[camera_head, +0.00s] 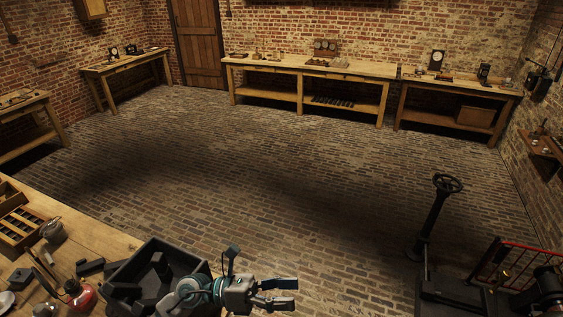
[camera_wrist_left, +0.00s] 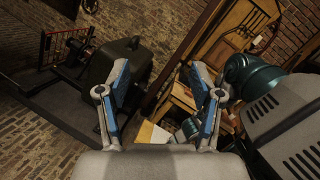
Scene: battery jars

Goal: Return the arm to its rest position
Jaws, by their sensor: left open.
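My left gripper (camera_head: 283,292) is in the head view at the bottom centre, to the right of the black bin and past the bench's edge. Its fingers point right, are apart and hold nothing. In the left wrist view the two blue-and-grey fingers of the left gripper (camera_wrist_left: 160,95) stand wide apart with nothing between them. My right gripper does not show clearly in either view.
A wooden bench (camera_head: 95,240) at lower left carries a black bin (camera_head: 150,250) with dark blocks, a red item (camera_head: 80,294) and a wooden tray (camera_head: 22,222). A valve wheel stand (camera_head: 433,215) and red railing (camera_head: 520,260) stand at right. The brick floor between is clear.

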